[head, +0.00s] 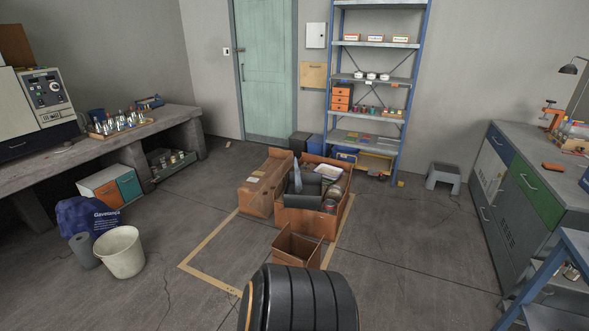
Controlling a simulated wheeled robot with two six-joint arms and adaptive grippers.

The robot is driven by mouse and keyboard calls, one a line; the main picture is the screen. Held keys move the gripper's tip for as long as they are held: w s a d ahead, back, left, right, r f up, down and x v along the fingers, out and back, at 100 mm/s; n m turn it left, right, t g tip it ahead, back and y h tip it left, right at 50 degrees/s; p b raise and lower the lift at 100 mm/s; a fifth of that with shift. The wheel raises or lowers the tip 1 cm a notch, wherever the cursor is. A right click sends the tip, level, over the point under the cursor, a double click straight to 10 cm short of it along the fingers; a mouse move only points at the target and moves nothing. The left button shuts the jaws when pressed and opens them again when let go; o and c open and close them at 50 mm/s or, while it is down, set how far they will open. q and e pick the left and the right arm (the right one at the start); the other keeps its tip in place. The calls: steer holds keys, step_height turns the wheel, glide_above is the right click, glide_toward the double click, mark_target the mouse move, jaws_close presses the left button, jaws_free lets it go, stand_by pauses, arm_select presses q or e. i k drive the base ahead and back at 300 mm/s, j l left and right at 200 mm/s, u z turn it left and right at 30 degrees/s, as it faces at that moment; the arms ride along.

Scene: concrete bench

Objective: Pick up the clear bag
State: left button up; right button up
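I cannot make out a clear bag for certain in the head view. An open cardboard box (310,222) on the floor holds several mixed items, among them a pointed grey item (297,174) and dark grey pieces; what these are is too small to tell. A dark blue bag (105,217) with white lettering lies on the floor at the left, behind a white bucket (119,252); it is not clear. Neither of my grippers is in view.
A smaller open box (297,247) stands in front of the full one, and a closed box (262,187) at its left. Benches line both sides, with a shelf rack (372,46) at the back. A grey step stool (443,177) stands right.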

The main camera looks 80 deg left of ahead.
mark_target(298, 188)
steer(key=u, duration=2.75)
